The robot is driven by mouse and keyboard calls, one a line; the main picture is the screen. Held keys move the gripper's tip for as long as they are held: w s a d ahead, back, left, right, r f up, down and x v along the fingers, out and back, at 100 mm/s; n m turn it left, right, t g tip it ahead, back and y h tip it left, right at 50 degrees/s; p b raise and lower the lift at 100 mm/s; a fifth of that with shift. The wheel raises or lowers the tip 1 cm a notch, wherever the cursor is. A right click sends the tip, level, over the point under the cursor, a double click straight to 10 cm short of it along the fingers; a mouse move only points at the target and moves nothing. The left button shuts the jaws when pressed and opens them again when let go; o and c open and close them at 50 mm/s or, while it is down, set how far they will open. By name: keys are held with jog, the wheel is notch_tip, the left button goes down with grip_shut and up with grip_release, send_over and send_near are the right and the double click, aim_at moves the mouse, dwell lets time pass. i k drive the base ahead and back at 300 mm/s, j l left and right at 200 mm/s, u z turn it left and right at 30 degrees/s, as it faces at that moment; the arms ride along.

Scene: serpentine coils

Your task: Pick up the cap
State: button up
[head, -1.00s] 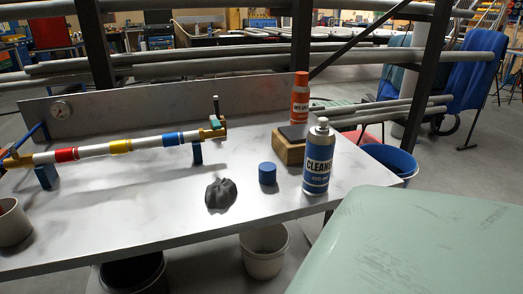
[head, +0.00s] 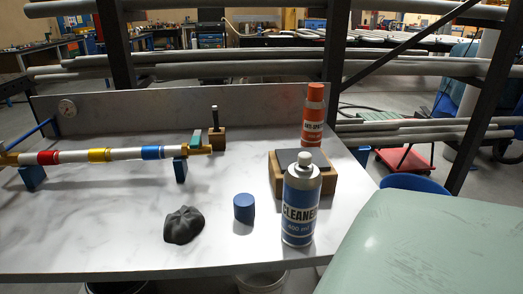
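The blue cap (head: 244,208), a short cylinder, stands on the light marbled bench top (head: 110,222). It is between a dark crumpled lump (head: 183,226) on its left and the cleaner can (head: 299,208) on its right, apart from both. The cleaner can is upright, with a blue and white label and a bare pale nozzle top. My gripper is not in view.
A wooden block (head: 326,189) with a dark top stands behind the cleaner can, with an orange can (head: 313,118) behind it. A banded white pipe (head: 125,154) lies on blue supports at the left. The bench front left of the lump is clear.

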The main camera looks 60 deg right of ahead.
aim_at(244, 204)
jog(key=k+l, duration=0.1)
jog(key=l, duration=0.35)
jog(key=k+l, duration=0.15)
jog(key=l, duration=0.3)
jog(key=k+l, duration=0.1)
jog(key=l, duration=0.3)
jog(key=l+u, duration=0.05)
